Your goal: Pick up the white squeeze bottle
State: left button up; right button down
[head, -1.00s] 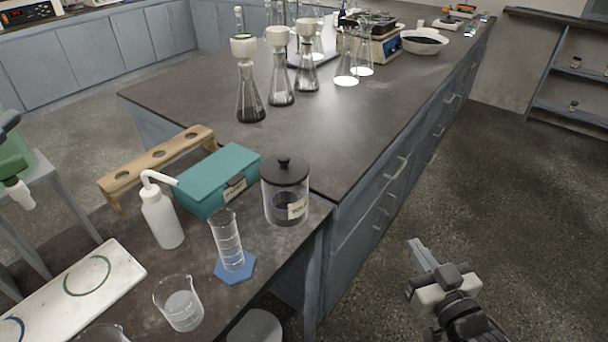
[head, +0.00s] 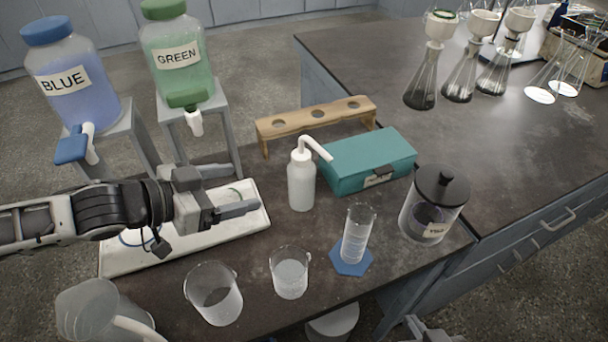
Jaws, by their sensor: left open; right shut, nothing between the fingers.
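The white squeeze bottle (head: 301,186) stands upright on the dark bench, its bent spout pointing right toward the teal box. My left gripper (head: 240,203) is to the left of the bottle, over the white board, with its fingers pointing right toward it. The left gripper is open and empty, and a gap shows between its fingertips and the bottle. My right gripper (head: 425,330) shows only in part at the bottom edge, away from the bottle.
A teal box (head: 372,163) and a wooden rack (head: 275,128) stand behind the bottle. A graduated cylinder (head: 355,235), a beaker (head: 290,273), another beaker (head: 213,293) and a black-lidded jar (head: 432,208) stand around it. The white board (head: 258,217) lies left.

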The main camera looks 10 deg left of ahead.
aim_at(303, 175)
pick_arm(q)
jog(key=x, duration=0.7)
jog(key=p+x, duration=0.1)
jog(key=x, duration=0.7)
jog(key=shift+s+d+r, duration=0.15)
jog(key=shift+d+r, duration=0.05)
jog(key=shift+d, duration=0.2)
jog(key=c, duration=0.7)
